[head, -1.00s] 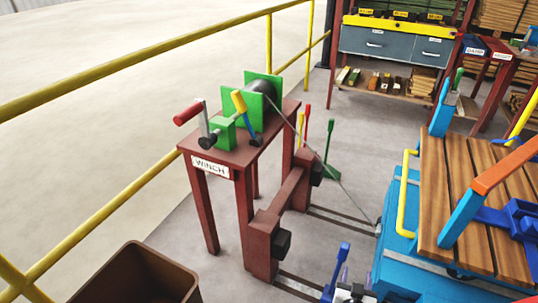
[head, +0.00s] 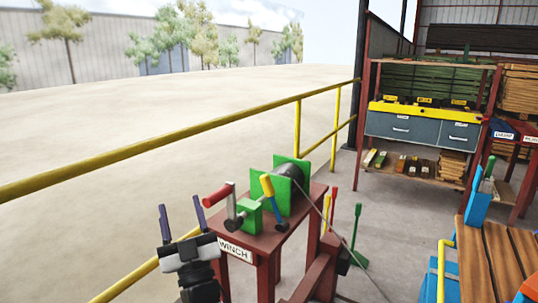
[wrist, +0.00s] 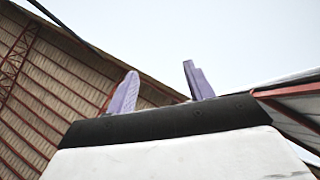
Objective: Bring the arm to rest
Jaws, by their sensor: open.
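My gripper (head: 182,221) shows at the lower left of the head view. It points up, with its two purple fingers apart and nothing between them. In the wrist view my gripper (wrist: 158,90) is also open and empty against the sky and a roof. The dark red winch table (head: 262,240) stands just right of it, bearing the green winch (head: 290,185). The winch's red-handled crank (head: 217,195) is close to the gripper in the picture. Whether they touch I cannot tell, but a gap shows between them.
A yellow railing (head: 235,120) runs behind the winch. A blue cart with a wooden deck (head: 490,250) is at the lower right. A shelf with grey drawers (head: 420,130) stands at the back right. Open sandy ground lies beyond the railing.

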